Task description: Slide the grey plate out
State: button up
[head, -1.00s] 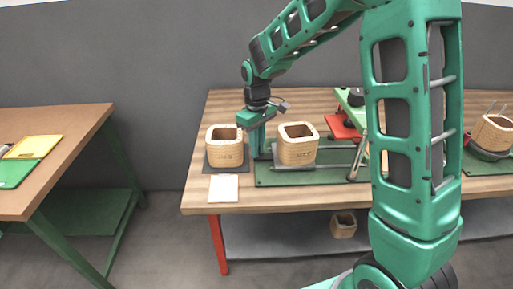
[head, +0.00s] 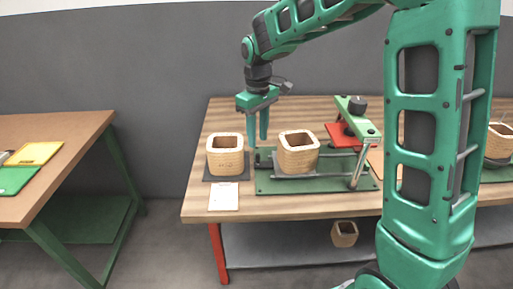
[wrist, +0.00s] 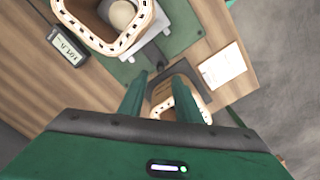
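A light grey plate (wrist: 155,22) shows under the edge of a wooden coil (wrist: 75,30) in the wrist view. That coil (head: 298,158) sits over the green fixture base (head: 262,185) in the head view, and hides most of the plate. My gripper (head: 258,138) is above the left end of the fixture, between this coil and a second coil (head: 225,160) on a dark grey mat (head: 206,178). Its two fingers are apart with nothing between them, clear of the plate. In the wrist view my gripper (wrist: 158,78) points down past the second coil (wrist: 185,92).
A green clamp arm with a black knob (head: 357,106) and a slanted grey post (head: 358,170) stand on the fixture's right. A red block (head: 342,134) lies behind. A white card (head: 223,197) lies in front. Another coil (head: 344,234) is on the lower shelf.

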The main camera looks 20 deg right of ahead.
jog(key=shift+r, duration=1.4)
jog(key=s+d+m, duration=0.4)
jog(key=s+d, duration=0.3)
jog(key=s, duration=0.4)
jog(key=s+d+f+m, duration=0.1)
jog(key=s+d+m, duration=0.3)
jog(key=s+d, duration=0.3)
jog(key=s+d+m, duration=0.4)
jog(key=s+d, duration=0.3)
jog(key=s, duration=0.9)
jog(key=shift+f+m, duration=0.3)
jog(key=shift+f, duration=0.05)
